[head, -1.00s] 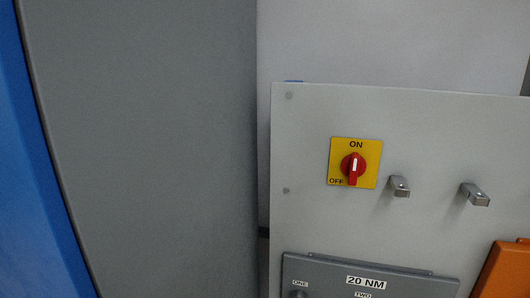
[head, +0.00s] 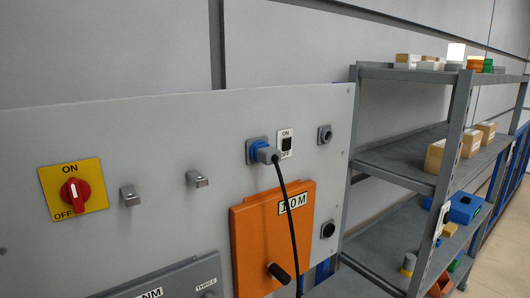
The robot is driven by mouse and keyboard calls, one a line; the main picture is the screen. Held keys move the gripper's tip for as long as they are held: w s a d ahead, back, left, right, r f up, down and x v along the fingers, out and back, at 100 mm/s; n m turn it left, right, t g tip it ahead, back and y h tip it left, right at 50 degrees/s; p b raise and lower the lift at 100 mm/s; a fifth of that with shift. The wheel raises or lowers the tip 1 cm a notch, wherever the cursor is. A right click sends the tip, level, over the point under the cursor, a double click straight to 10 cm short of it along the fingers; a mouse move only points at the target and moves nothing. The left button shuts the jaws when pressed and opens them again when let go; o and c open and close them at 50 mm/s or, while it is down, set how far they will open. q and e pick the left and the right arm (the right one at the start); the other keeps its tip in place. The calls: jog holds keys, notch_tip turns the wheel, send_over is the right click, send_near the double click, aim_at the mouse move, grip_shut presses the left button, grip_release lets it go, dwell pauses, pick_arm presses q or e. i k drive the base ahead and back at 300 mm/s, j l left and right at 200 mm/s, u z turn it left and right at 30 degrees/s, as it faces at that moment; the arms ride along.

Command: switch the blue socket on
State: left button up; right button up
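The blue socket (head: 252,146) is on the upright grey panel in the head view, right of the middle. A grey plug (head: 267,155) sits in it, and a black cable (head: 291,220) hangs down from the plug. Just right of the socket is a small white plate with a black switch (head: 286,144), marked ON above and OFF below. The switch is too small to tell which way it is set. Neither of my grippers is in view.
A red rotary knob (head: 75,192) on a yellow ON/OFF plate is at the panel's left, with two metal brackets beside it. An orange box (head: 262,232) marked 10 M is below the socket. A grey shelf rack (head: 395,75) with boxes stands at the right.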

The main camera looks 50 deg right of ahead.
aim_at(286, 141)
jog(key=k+z, duration=0.15)
jog(key=z, duration=1.25)
